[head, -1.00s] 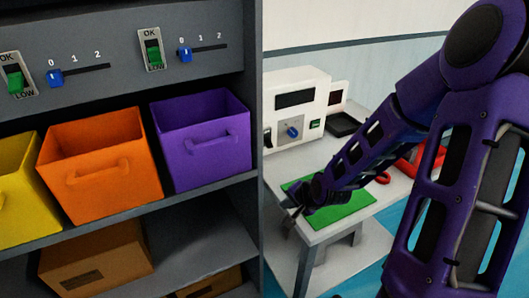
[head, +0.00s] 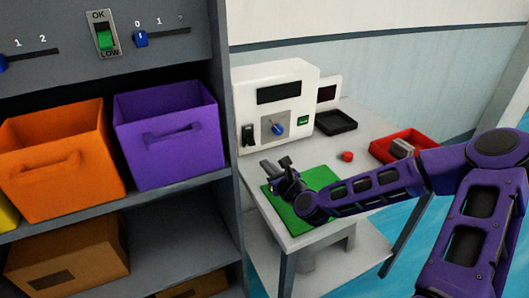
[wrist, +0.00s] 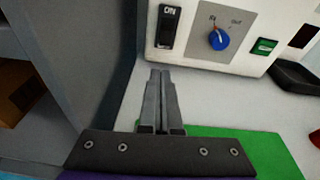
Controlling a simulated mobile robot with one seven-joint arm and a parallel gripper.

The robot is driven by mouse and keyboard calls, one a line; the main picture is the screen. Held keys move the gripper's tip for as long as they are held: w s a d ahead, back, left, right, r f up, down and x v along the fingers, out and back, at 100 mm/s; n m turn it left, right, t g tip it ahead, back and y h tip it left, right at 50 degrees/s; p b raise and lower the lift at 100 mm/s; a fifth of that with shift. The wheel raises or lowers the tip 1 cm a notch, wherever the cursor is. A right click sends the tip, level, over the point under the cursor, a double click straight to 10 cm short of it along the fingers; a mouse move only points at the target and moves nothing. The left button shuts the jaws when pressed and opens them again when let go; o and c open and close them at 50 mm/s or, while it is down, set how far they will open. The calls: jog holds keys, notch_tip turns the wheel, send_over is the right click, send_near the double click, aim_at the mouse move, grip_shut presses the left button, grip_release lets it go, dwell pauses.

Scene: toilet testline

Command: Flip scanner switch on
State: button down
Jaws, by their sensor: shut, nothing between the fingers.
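The white scanner box (head: 292,75) stands on the light table behind the green mat. Its black rocker switch (head: 248,135) is low on the left of the front face. In the wrist view the switch (wrist: 168,27) carries the letters "ON" at its top. My gripper (head: 274,163) is over the green mat (head: 318,178), in front of the scanner and apart from it. In the wrist view my gripper (wrist: 160,75) has its fingers together and empty, pointing towards the scanner just below the switch. I cannot tell which way the rocker is tipped.
A blue knob (head: 278,129) and green button (head: 303,121) sit right of the switch. A black tray (head: 336,123), red button (head: 346,156) and red tray (head: 383,153) lie farther right. The grey shelf (head: 226,150) with bins stands close on the left.

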aim_at(251, 141)
jog(key=shift+w+d+r+m, duration=0.1)
jog(key=shift+w+d+m, duration=0.15)
jog(key=shift+m, duration=0.15)
jog(key=b+x, duration=0.1)
jog(key=x, duration=0.9)
jog(key=shift+r, duration=0.1)
jog(key=shift+r, duration=0.1)
jog(key=shift+s+r+p, duration=0.1)
jog(key=shift+r+p, duration=0.15)
jog(key=shift+p, duration=0.4)
